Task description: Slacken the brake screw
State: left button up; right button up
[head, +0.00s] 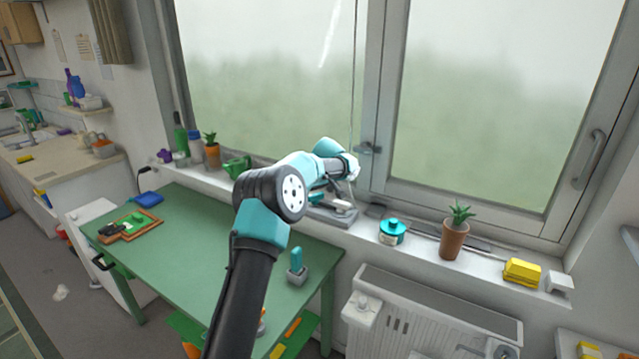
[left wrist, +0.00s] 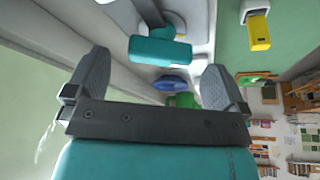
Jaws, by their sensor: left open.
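My left gripper (head: 345,185) is above the window sill, by the lower window frame. In the left wrist view my left gripper (left wrist: 157,82) is open, its two dark grey fingers wide apart. A teal block-shaped part (left wrist: 160,50) lies ahead between the fingers, not touching them, beside a pale rounded part. In the head view a grey device (head: 328,214) with a pale bar on top sits on the sill just below the gripper, partly hidden by it. I cannot make out which part is the brake screw. My right gripper is not in view.
On the sill stand a green watering can (head: 237,167), a teal jar (head: 392,231), a potted plant (head: 455,236) and a yellow block (head: 522,271). A teal-handled item in a grey holder (head: 297,275) stands on the green table (head: 200,255). The table's middle is clear.

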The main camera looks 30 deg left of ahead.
aim_at(316, 194)
pick_arm(q)
jog(key=shift+x, duration=1.5)
jog(key=c, duration=1)
